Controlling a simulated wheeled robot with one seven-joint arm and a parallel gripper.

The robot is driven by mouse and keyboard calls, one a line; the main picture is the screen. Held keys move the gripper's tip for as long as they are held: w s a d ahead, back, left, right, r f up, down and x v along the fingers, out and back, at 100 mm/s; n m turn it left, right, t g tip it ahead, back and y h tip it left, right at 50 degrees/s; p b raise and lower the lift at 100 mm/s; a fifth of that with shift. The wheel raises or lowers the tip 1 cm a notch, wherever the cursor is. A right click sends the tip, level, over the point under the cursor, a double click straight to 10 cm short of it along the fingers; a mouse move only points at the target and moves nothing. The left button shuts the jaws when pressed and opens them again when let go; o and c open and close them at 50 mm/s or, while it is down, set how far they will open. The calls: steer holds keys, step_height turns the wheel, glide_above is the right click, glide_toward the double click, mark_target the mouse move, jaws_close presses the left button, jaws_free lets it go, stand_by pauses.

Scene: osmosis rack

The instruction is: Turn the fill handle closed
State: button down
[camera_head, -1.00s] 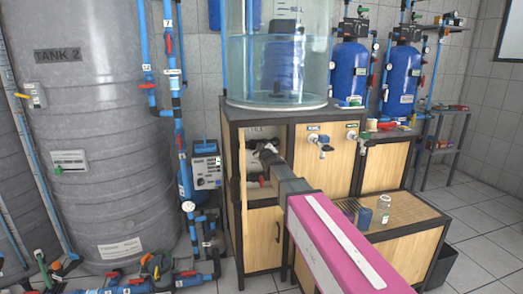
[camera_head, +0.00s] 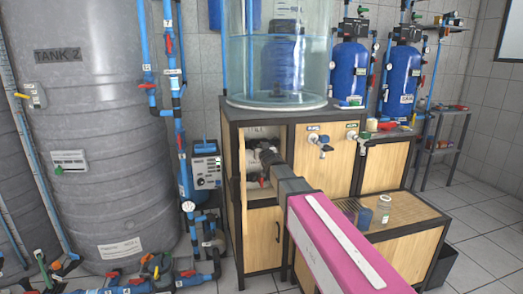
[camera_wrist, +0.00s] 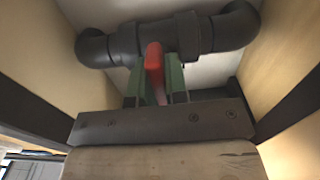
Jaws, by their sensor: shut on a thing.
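The red fill handle (camera_wrist: 154,62) stands upright in the wrist view, in front of a dark grey valve and pipe (camera_wrist: 195,36). My gripper (camera_wrist: 153,80) has a green finger on each side of the handle and is shut on it. In the head view my gripper (camera_head: 268,159) reaches into the open upper bay of the wooden cabinet (camera_head: 263,222). There my own arm and gripper mostly hide the handle and the pipe.
Wooden bay walls (camera_wrist: 292,75) stand close on both sides of my gripper. A clear cylindrical tank (camera_head: 277,75) sits on the cabinet. Blue and green labelled taps (camera_head: 320,140) are on the panel to the right. A low bench (camera_head: 405,212) holds a jar (camera_head: 384,204).

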stand_by(0.4)
steer(key=c, duration=1.1)
jaws_free()
steer(key=shift+c, duration=0.2)
steer(key=shift+s, duration=0.1)
steer(key=v, duration=1)
steer(key=shift+s, duration=0.35)
steer(key=shift+s+d, duration=0.1)
steer(key=shift+d, duration=0.05)
